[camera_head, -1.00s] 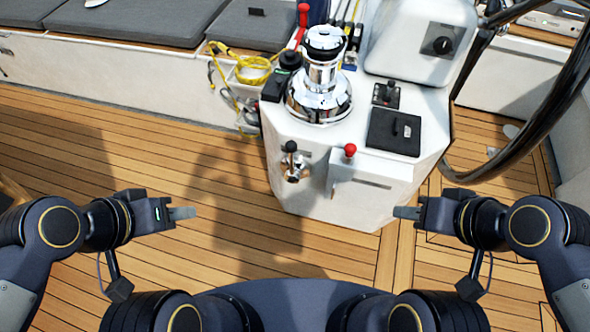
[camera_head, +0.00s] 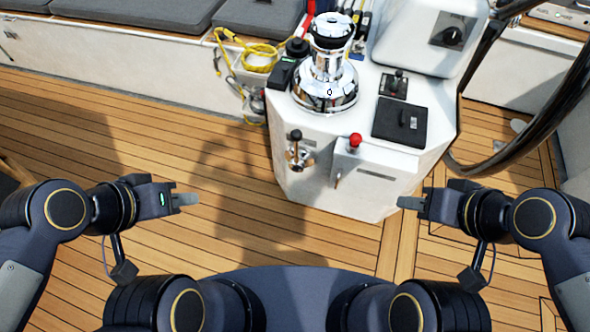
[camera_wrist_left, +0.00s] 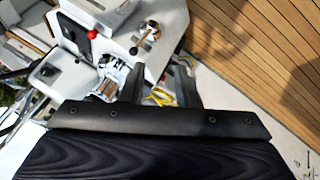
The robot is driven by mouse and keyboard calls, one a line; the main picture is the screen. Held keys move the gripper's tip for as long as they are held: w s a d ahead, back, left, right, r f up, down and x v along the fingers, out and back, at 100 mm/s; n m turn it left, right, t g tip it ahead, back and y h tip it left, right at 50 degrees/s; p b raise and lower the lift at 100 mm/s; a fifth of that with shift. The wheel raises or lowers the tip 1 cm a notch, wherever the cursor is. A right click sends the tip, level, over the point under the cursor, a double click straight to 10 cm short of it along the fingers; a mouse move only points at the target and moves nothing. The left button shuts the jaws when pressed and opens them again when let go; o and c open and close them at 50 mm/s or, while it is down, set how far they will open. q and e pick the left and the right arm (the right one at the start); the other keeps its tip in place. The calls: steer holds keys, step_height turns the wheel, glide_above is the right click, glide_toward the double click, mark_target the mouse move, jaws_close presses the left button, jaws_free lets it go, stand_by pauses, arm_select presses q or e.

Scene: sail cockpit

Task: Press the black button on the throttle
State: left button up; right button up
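The throttle (camera_head: 298,154) is a chrome lever with a black knob, mounted on the front face of the white console, left of a red-knobbed lever (camera_head: 355,140). The throttle's chrome fitting and dark knob also show in the left wrist view (camera_wrist_left: 144,38). The black button is too small to make out. My left gripper (camera_head: 186,199) is over the deck, left of and apart from the throttle. The left wrist view shows its two fingers apart with nothing gripped. My right gripper (camera_head: 409,203) is right of the console's lower front. Its fingers overlap in side view.
The white console (camera_head: 330,185) carries a chrome winch (camera_head: 328,75) and a black hatch panel (camera_head: 400,124). A steering wheel (camera_head: 540,125) curves along the right. Yellow rope (camera_head: 258,58) hangs by the bench. Open teak deck (camera_head: 230,170) lies in front of the bench.

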arm_select(q)
jaws_close()
stand_by(1.4)
